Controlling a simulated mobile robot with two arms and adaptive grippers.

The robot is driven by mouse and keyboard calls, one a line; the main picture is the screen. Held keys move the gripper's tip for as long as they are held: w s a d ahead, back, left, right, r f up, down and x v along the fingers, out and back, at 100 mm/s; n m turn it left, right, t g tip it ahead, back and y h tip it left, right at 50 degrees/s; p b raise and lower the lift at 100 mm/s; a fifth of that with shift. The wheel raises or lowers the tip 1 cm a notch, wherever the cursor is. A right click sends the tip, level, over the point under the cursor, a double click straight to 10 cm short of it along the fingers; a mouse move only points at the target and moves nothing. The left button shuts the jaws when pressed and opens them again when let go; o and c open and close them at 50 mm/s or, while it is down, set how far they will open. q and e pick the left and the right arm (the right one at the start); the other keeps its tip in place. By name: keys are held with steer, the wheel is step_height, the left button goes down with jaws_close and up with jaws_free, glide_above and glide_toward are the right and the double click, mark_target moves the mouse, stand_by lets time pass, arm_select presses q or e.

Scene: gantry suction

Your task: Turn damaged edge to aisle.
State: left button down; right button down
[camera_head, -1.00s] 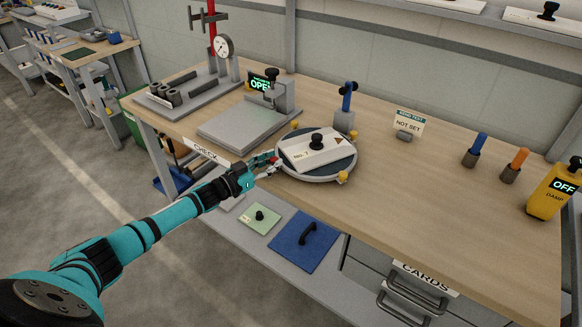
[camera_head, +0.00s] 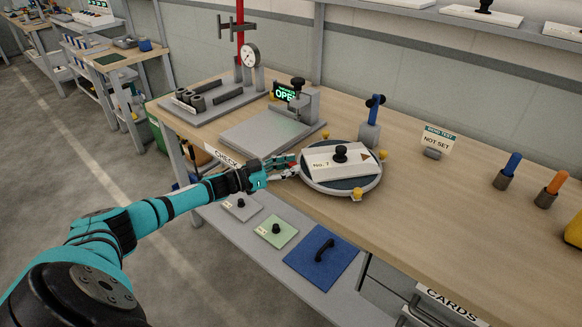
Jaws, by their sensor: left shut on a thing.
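A white plate (camera_head: 322,166) marked "No. 7" lies on a round dark-topped turntable (camera_head: 340,187) near the bench's front edge. The plate has a black knob (camera_head: 341,152) in its middle and a brown triangular mark (camera_head: 365,155) near its right end. Yellow knobs (camera_head: 357,193) stand around the turntable's rim. My left gripper (camera_head: 290,169) reaches in from the left and is shut at the turntable's left rim. What exactly lies between its fingers is hidden, likely a rim knob. My right gripper is not in view.
A grey fixture with a green "OPE…" display (camera_head: 285,92) stands behind left, a dial gauge stand (camera_head: 249,56) beyond it. A blue-handled tool (camera_head: 374,108) and a "NOT SET" sign (camera_head: 438,140) stand behind. A lower shelf holds a blue panel (camera_head: 303,265).

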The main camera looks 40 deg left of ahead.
arm_select(q)
steer(key=c, duration=1.1)
jaws_free()
steer(key=v, duration=1.2)
